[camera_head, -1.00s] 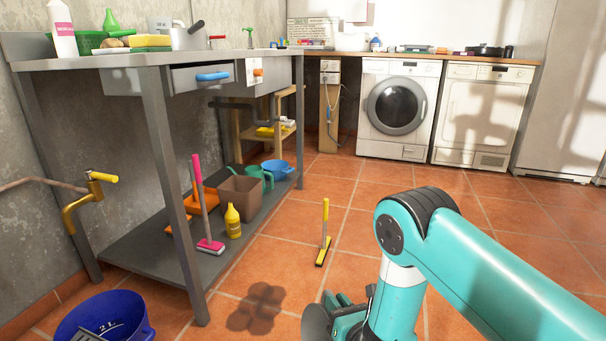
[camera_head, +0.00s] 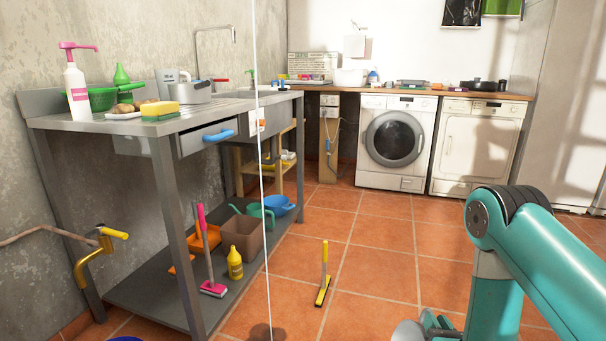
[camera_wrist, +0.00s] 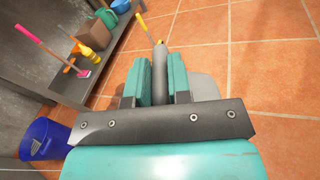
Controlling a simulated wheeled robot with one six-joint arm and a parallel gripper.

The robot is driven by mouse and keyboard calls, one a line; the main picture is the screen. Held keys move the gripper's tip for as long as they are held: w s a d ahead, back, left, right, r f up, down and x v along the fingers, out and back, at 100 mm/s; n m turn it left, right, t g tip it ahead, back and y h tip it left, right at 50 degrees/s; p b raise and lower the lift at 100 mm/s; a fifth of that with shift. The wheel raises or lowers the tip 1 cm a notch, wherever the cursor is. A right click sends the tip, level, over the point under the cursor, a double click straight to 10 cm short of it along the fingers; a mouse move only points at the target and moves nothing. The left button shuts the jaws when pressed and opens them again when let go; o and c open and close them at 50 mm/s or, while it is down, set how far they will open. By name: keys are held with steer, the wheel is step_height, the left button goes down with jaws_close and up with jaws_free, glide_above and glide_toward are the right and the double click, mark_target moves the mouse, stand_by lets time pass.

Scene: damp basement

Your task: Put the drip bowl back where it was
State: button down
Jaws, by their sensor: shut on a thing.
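My gripper (camera_wrist: 160,76) is shut on a grey rounded piece, seen edge-on between its teal fingers in the wrist view. Its paler broad side (camera_wrist: 205,86) shows behind the right finger. I take it to be the drip bowl, which shows as a grey round shape (camera_head: 408,333) at the bottom of the head view. My gripper (camera_head: 438,326) is partly cut off there. The bowl is held over the tiled floor, right of the metal sink table (camera_head: 150,121). Most of its shape is hidden, and I cannot tell its exact tilt.
A brass wall tap (camera_head: 98,248) is at left, with a blue bucket (camera_wrist: 45,143) on the floor. The table's lower shelf holds a brown bin (camera_head: 241,238) and a yellow bottle (camera_head: 235,262). A thin white line (camera_head: 262,200) crosses the view.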

step_height(320, 180, up, 32)
steer(key=p, duration=3)
steer(key=shift+r+p, duration=0.15)
steer(key=shift+p, duration=0.2)
steer(key=shift+a, duration=0.15)
